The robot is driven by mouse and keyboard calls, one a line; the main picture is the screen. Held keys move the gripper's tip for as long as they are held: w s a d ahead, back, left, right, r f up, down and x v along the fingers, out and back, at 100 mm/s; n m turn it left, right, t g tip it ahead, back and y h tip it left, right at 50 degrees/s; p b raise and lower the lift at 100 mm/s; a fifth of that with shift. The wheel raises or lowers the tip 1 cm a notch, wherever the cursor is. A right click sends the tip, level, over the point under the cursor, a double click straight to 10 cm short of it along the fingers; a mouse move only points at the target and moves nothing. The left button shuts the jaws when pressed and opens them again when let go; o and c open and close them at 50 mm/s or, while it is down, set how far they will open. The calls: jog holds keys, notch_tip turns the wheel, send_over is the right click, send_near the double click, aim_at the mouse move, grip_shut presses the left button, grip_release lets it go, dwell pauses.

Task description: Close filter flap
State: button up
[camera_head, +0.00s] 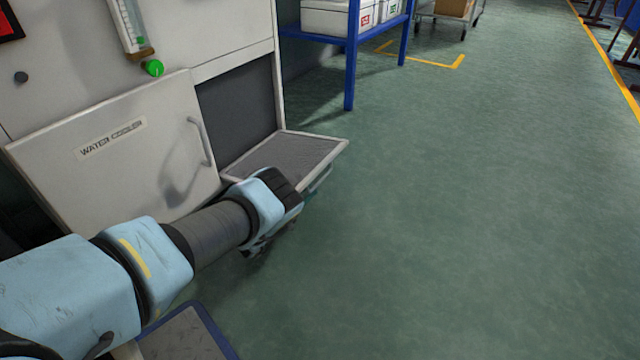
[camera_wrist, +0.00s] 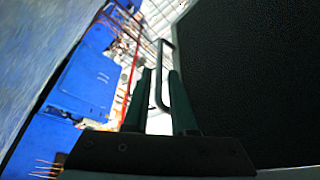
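The filter flap (camera_head: 288,155) hangs open from the lower front of the white cabinet, its grey mesh inner face up. In the wrist view a large dark panel (camera_wrist: 250,80) fills the right side, probably the flap. A thin U-shaped handle (camera_wrist: 159,72) stands beside the panel's pale edge. My gripper (camera_head: 318,180) is low at the flap's outer edge, partly hidden under it. In the wrist view its two dark green fingers (camera_wrist: 160,90) are apart, with the handle just beyond or between them. I cannot tell whether they touch it.
The closed water cooler door (camera_head: 120,150) with a handle is left of the dark filter opening (camera_head: 240,105). A blue shelf (camera_head: 350,60) with white boxes stands behind. The green floor (camera_head: 470,210) to the right is clear.

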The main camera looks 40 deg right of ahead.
aim_at(318, 183)
jog(key=b+x, duration=0.1)
jog(key=x, duration=0.4)
jog(key=shift+d+r+b, duration=0.1)
jog(key=shift+d+b, duration=0.3)
jog(key=shift+c, duration=0.2)
grip_shut()
dwell(0.9)
